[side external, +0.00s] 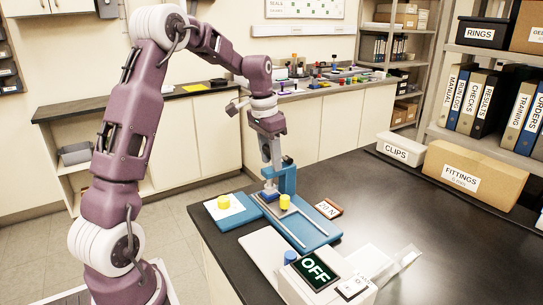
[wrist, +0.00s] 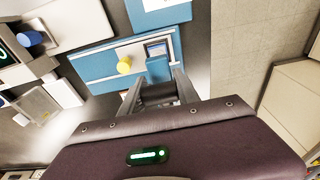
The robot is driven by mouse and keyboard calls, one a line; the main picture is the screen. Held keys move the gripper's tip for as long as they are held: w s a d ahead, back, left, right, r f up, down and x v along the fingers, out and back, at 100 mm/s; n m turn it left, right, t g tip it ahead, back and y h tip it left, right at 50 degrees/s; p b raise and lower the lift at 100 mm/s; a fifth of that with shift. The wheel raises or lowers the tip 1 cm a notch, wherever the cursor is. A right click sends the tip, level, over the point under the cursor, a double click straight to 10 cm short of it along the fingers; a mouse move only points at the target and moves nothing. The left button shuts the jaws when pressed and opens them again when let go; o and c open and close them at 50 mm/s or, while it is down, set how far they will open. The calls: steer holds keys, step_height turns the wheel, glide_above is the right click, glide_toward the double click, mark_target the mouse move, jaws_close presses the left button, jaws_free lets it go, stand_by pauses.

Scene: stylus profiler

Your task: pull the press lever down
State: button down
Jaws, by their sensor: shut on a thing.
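The blue stand of the press (side external: 290,181) rises at the back of a blue base (side external: 318,232) on the dark bench. My gripper (side external: 270,174) points down beside this stand, above a small blue block. In the wrist view its two fingers (wrist: 160,88) stand apart with a dark grey bar (wrist: 158,94) between them. The bar appears to be the press lever, and the gripper is shut on it. The fingers and stand hide most of the lever in the side view. A yellow cylinder (side external: 285,201) stands on the base near the gripper.
A second yellow cylinder (side external: 223,202) stands on a white pad left of the base. An orange "20 N" block (side external: 328,208) lies to the right. A display reading OFF (side external: 316,269) and a blue knob (side external: 290,257) are in front. The bench's right side is mostly clear.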

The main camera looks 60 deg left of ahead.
steer(key=c, duration=0.9)
jaws_free()
steer(key=shift+r, duration=0.1)
steer(key=r, duration=0.4)
steer(key=s+r, duration=0.1)
steer(key=r, duration=0.2)
